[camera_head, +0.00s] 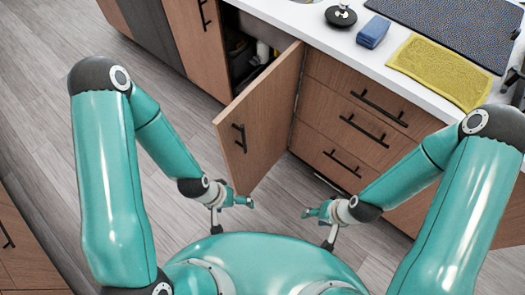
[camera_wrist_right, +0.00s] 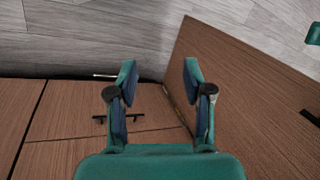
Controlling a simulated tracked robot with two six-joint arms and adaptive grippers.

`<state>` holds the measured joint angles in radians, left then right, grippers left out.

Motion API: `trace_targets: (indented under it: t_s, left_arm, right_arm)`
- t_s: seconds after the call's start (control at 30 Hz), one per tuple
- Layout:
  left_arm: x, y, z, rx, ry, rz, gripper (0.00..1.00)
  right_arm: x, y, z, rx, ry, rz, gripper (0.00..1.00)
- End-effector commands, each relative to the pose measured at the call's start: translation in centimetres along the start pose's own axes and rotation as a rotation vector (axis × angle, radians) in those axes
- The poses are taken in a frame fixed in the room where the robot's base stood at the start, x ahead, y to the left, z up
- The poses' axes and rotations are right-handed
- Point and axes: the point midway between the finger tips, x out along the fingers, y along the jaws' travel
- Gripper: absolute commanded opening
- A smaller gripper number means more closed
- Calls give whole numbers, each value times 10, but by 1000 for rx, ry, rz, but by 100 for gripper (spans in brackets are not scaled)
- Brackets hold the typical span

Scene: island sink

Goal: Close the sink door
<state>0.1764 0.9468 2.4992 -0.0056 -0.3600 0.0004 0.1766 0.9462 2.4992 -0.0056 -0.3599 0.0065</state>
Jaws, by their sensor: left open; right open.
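The brown wooden sink door (camera_head: 262,115) stands swung open from the island, with its black handle (camera_head: 240,138) on the face toward the left. The dark cabinet opening (camera_head: 245,60) shows behind it. My left gripper (camera_head: 232,214) is open and empty, near the door's lower outer corner. My right gripper (camera_head: 318,228) is open and empty, to the right of the door over the floor. In the right wrist view my right gripper (camera_wrist_right: 160,80) has its fingers spread, and the door (camera_wrist_right: 240,90) is the large panel right of them, apart from the fingers.
A stack of drawers (camera_head: 350,115) with black handles is right of the door. On the white counter (camera_head: 300,22) lie a blue sponge (camera_head: 373,32), a yellow cloth (camera_head: 440,70) and a dark mat (camera_head: 455,30). Grey floor (camera_head: 105,50) is clear at the left.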

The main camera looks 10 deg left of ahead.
Motion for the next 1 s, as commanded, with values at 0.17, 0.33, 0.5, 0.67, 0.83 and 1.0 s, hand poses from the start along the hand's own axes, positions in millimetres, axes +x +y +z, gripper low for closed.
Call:
trace_targets:
  t_s: [0.17,0.33,0.5,0.67,0.83,1.0]
  left_arm:
    - [0,0,0,0,1,0,100]
    - [0,0,0,0,1,0,100]
    - [4,-2,0,0,1,0,100]
    - [39,-14,-1,0,1,0,100]
    - [90,-33,-1,0,0,0,100]
    - [150,-54,-1,0,0,0,100]
  right_arm:
    - [0,-2,-4,122,12,-2,16]
    - [-1,-9,-16,361,68,-51,0]
    - [-10,-25,-42,571,142,-166,0]
    - [-9,-44,-77,703,216,-335,0]
    - [-11,-71,-108,771,253,-548,0]
    - [-13,-100,-121,759,247,-756,0]
